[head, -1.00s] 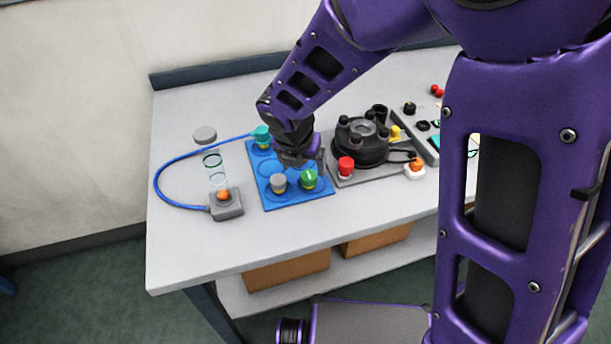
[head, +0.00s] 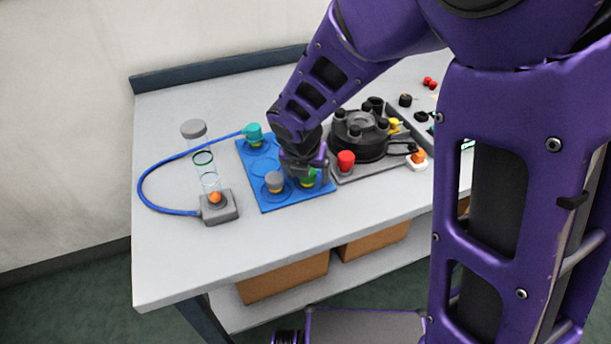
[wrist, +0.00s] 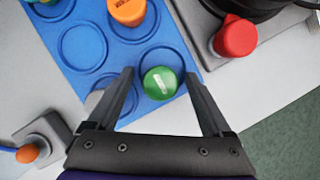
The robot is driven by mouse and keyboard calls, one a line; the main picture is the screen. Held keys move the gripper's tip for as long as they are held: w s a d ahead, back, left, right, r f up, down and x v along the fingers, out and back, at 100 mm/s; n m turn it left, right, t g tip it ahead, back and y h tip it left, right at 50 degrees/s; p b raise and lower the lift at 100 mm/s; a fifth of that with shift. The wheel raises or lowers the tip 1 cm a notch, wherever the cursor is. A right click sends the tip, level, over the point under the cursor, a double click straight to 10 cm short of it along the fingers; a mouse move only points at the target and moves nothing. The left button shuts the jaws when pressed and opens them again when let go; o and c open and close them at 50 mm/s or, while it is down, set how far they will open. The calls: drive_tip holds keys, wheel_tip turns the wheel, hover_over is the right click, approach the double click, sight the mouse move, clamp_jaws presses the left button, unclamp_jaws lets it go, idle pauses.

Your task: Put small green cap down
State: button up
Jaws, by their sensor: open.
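The small green cap (wrist: 161,83) sits upright in the front right ring of the blue tray (head: 290,201). It also shows in the head view (head: 308,181), partly hidden by my gripper. My gripper (wrist: 161,78) is open, with one finger on each side of the green cap in the wrist view. Gaps show between the cap and both fingers. In the head view my gripper (head: 306,172) is low over the tray, right at the cap.
A grey cap (head: 275,182) stands left of the green one, a teal cap (head: 254,132) at the tray's back, and an orange cap (wrist: 128,10) on the tray. A red cap (head: 346,160) is close on the right. Bare table lies in front.

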clamp_jaws()
idle(0.3)
drive_tip(key=shift+r, duration=0.15)
